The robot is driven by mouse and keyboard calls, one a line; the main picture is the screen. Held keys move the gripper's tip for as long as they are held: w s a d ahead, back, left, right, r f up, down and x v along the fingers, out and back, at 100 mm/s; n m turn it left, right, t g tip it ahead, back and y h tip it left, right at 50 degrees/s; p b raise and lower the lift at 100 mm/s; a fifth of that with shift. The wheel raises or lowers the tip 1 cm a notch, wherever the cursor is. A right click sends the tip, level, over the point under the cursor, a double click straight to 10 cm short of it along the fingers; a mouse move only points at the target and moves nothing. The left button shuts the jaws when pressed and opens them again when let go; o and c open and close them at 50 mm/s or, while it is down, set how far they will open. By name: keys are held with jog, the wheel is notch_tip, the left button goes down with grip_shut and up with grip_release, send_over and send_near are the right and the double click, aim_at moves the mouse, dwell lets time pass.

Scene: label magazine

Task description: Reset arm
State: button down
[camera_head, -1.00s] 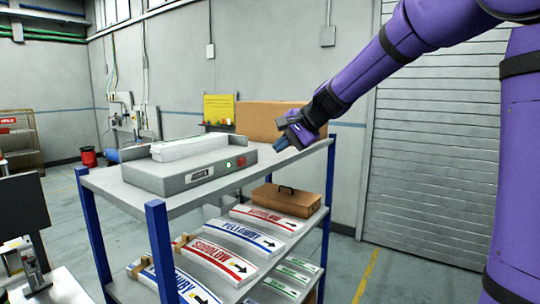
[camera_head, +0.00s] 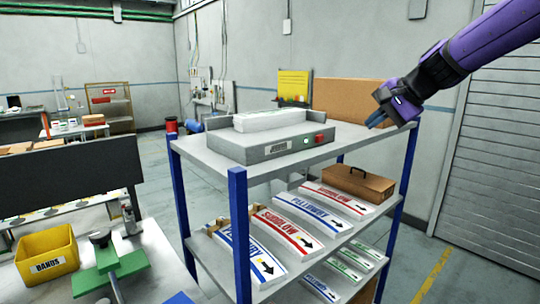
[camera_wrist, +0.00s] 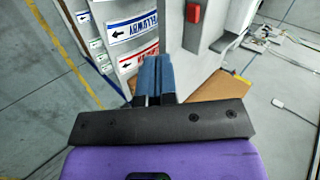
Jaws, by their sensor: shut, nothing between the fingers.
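My gripper (camera_head: 374,122) is at the end of my purple arm, over the right end of the shelf unit's top board (camera_head: 345,137). Its blue fingers are shut together with nothing between them, as the wrist view (camera_wrist: 155,62) shows. In the head view it is to the right of the grey label machine (camera_head: 265,150), which has a green light and a red button, and in front of a cardboard box (camera_head: 345,100). I cannot tell how high it is above the board.
The lower shelf holds curved labels (camera_head: 312,212) in red and blue print and a brown case (camera_head: 358,183) with a handle. A yellow bin (camera_head: 47,256) and a dark screen (camera_head: 70,180) stand at the left. A ribbed shutter (camera_head: 500,170) is at the right.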

jog(key=s+f+n+h, duration=0.2)
jog(key=s+n, duration=0.1)
jog(key=s, duration=0.7)
jog(key=s+d+f+n+g+h, duration=0.1)
jog(key=s+f+n+h, duration=0.1)
jog(key=s, duration=0.8)
jog(key=s+d+f+n+h, duration=0.1)
jog(key=s+f+n, duration=0.2)
jog(key=s, duration=0.7)
jog(key=shift+n+g+h, duration=0.3)
jog(key=shift+n+h, duration=0.1)
